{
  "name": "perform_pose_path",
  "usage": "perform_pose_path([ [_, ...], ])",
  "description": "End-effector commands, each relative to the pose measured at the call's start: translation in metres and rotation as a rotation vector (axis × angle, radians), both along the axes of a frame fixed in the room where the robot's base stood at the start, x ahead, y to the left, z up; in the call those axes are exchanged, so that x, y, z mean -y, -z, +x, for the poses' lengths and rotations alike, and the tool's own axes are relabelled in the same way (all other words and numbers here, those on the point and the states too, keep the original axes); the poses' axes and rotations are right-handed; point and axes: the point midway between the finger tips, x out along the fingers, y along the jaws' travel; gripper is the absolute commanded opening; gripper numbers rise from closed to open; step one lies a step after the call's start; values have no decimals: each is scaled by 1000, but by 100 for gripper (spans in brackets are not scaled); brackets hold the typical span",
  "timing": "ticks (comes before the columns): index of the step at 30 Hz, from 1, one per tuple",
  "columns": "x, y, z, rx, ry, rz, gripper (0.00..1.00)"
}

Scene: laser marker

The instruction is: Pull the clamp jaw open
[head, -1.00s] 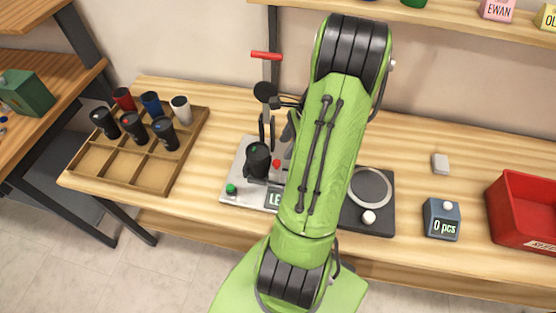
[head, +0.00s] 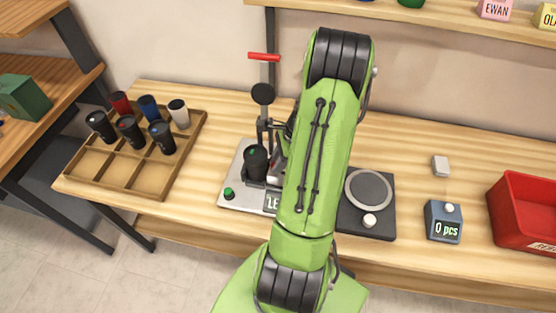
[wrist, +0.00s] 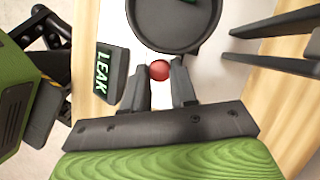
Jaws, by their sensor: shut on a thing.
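The clamp jaw's red knob (wrist: 159,70) sits between the fingertips of my gripper (wrist: 163,72) in the wrist view, and the fingers are shut on it. In the head view my green arm and gripper cover the knob. The knob is close beside a black cup (wrist: 172,22), which stands upright in the marking station (head: 256,160) in the head view. How far the jaw stands from the cup cannot be told. The station's pale base plate (head: 236,178) carries a sign reading LEAK (wrist: 112,74).
A red-handled post (head: 264,57) rises behind the station. A wooden tray (head: 90,162) with several cups stands at the left. A dark pad with a ring (head: 368,190), a counter reading 0 pcs (head: 444,222) and a red bin (head: 520,215) are at the right.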

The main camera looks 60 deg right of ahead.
Motion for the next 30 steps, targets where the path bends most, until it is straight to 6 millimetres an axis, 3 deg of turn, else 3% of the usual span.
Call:
perform_pose_path([
  [18,8,-1,-16,-3,3,-3,0],
  [19,8,-1,-16,-3,4,-2,28],
  [24,7,0,-16,-2,3,-2,53],
  [30,7,0,-15,-1,1,0,53],
])
